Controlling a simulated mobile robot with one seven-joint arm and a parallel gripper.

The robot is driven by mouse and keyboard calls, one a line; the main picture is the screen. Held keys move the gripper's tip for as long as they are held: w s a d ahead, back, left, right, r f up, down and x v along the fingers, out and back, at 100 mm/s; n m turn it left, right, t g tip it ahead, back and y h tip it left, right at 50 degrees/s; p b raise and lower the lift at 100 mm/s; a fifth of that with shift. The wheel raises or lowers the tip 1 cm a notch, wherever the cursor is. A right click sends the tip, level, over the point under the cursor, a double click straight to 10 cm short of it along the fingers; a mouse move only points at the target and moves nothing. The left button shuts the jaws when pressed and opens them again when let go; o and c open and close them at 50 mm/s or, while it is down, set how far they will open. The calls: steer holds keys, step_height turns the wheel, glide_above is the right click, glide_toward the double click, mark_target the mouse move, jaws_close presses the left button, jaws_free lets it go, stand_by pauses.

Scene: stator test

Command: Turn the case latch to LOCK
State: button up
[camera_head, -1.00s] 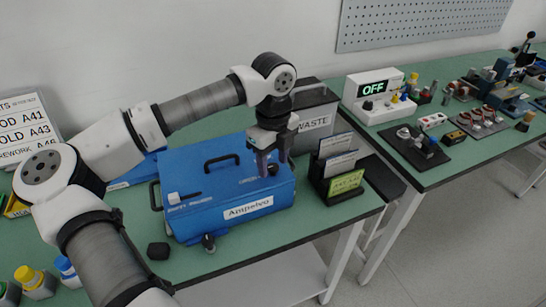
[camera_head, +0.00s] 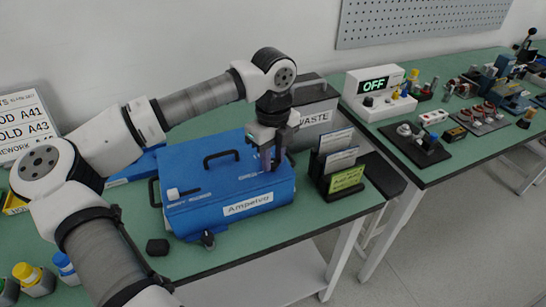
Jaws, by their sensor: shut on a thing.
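The blue case (camera_head: 225,190) labelled "Ampelvg" lies closed on the green bench. A black carry handle (camera_head: 221,157) stands up on its lid. My gripper (camera_head: 270,168) points down at the right part of the lid, with its fingers at lid height. It is shut on a small dark knob there, which I take to be the case latch; the fingers now hide most of it, so its angle and any LOCK mark cannot be read. A white piece (camera_head: 173,193) sits at the left end of the lid beside small print too small to read.
A file rack (camera_head: 340,170) with cards stands close to the right of the case, and a grey WASTE bin (camera_head: 315,112) behind it. A small black block (camera_head: 157,247) lies at front left. A box showing OFF (camera_head: 378,95) stands on the other bench.

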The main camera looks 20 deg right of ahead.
steer(key=m+b, duration=0.3)
steer(key=shift+f, duration=0.2)
steer(key=m+b, duration=0.2)
steer(key=m, duration=0.3)
steer(key=shift+r+b, duration=0.1)
steer(key=shift+b, duration=0.3)
steer(key=m+b, duration=0.1)
steer(key=m, duration=0.4)
steer(key=shift+r+m+b, duration=0.1)
steer(key=shift+m+b, duration=0.2)
steer(key=shift+m, duration=1.8)
steer(key=o, duration=1)
